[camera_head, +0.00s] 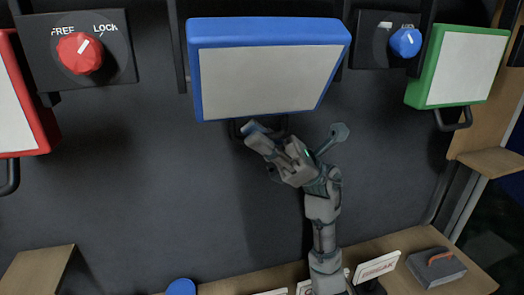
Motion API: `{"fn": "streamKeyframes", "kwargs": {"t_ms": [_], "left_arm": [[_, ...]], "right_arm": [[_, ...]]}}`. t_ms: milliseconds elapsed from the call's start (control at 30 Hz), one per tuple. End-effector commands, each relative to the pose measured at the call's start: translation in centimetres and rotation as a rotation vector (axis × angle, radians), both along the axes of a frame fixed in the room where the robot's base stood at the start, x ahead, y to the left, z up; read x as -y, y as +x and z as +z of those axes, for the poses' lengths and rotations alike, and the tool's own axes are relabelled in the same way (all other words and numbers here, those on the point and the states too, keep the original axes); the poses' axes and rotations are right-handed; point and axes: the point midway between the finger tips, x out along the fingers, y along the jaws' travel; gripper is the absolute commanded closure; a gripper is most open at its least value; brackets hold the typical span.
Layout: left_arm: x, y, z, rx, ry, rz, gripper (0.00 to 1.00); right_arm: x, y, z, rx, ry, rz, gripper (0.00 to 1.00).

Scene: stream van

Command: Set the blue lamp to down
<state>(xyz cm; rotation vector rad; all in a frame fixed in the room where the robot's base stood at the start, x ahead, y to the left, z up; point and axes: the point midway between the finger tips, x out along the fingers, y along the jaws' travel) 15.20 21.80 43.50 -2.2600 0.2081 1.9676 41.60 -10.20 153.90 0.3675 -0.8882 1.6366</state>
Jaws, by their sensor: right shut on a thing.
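The blue lamp (270,68) is a blue-framed box with a pale grey face, high on the dark wall in the middle of the head view. Its dark handle (278,126) hangs under the lower edge, partly hidden by my gripper. My right gripper (257,134) reaches up from below and is shut on this handle. A blue knob (406,41) with a white mark sits on a dark plate to the right of the lamp; its labels are too small to read. My left gripper is not in view.
A red knob (80,53) marked FREE and LOCK is at upper left. A red lamp (14,103) is at the left edge, a green lamp (457,66) at right. A wooden shelf below holds signs (377,267) and a grey block (437,268). The wall below the lamp is bare.

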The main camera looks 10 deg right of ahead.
Motion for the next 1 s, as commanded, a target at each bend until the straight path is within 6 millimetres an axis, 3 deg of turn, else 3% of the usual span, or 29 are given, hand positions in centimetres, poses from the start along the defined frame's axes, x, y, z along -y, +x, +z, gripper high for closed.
{"fn": "streamKeyframes", "kwargs": {"t_ms": [167, 967, 1000], "left_arm": [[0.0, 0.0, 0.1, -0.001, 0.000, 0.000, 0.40], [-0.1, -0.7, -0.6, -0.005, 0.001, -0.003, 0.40], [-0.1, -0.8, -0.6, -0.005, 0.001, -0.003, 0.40]], "right_arm": [[0.0, 1.0, 0.4, 0.107, 0.003, 0.000, 1.00], [-0.1, 1.8, 0.8, 0.098, 0.002, -0.002, 1.00], [-0.1, 1.8, 0.8, 0.098, 0.002, -0.002, 0.86]]}}
